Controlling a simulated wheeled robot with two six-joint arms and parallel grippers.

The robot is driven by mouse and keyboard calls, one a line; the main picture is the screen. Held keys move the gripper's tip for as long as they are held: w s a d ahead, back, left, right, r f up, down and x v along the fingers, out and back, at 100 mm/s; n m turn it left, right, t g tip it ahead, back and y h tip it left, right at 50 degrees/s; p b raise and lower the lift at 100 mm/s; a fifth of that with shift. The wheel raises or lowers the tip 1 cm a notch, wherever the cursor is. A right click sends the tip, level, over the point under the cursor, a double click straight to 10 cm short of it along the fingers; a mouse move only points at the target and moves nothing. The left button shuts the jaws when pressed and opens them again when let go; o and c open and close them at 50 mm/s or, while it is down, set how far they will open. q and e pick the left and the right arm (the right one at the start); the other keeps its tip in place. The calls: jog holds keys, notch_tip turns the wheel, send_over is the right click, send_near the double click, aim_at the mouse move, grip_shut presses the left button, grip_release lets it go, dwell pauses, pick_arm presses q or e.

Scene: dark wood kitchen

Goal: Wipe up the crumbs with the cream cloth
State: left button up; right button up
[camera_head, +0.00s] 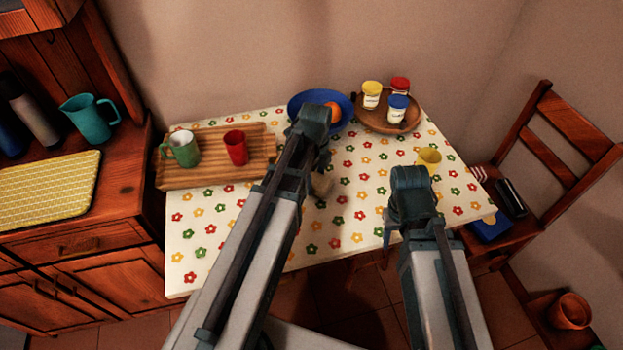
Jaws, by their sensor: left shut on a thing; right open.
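My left gripper (321,172) points down over the middle of the patterned table, largely hidden by its own arm. It is shut on what looks like the cream cloth (323,187), of which only a small, shaded tan patch shows below it. I cannot tell how the cloth lies. My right gripper (390,232) is open near the table's front edge, partly hidden by its wrist. No crumbs can be made out on the flowered tablecloth (205,255); my arms cover part of it.
A wooden tray (205,181) holds a green mug (184,150) and a red cup (236,148). At the back are a blue plate (302,99) with an orange fruit and a wooden dish (368,122) with jars. The table's front left is clear.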

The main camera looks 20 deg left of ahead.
aim_at(327, 178)
pick_arm(q)
jog(key=shift+d, duration=0.1)
jog(key=shift+w+d+f, duration=0.1)
jog(key=shift+w+d, duration=0.35)
jog(key=shift+d, duration=0.2)
jog(key=shift+w+d, duration=0.4)
jog(key=shift+d, duration=0.3)
jog(key=shift+d, duration=0.1)
jog(key=shift+s+a, duration=0.55)
jog(key=shift+a, duration=0.2)
jog(key=shift+s+a, duration=0.5)
jog(key=shift+a, duration=0.25)
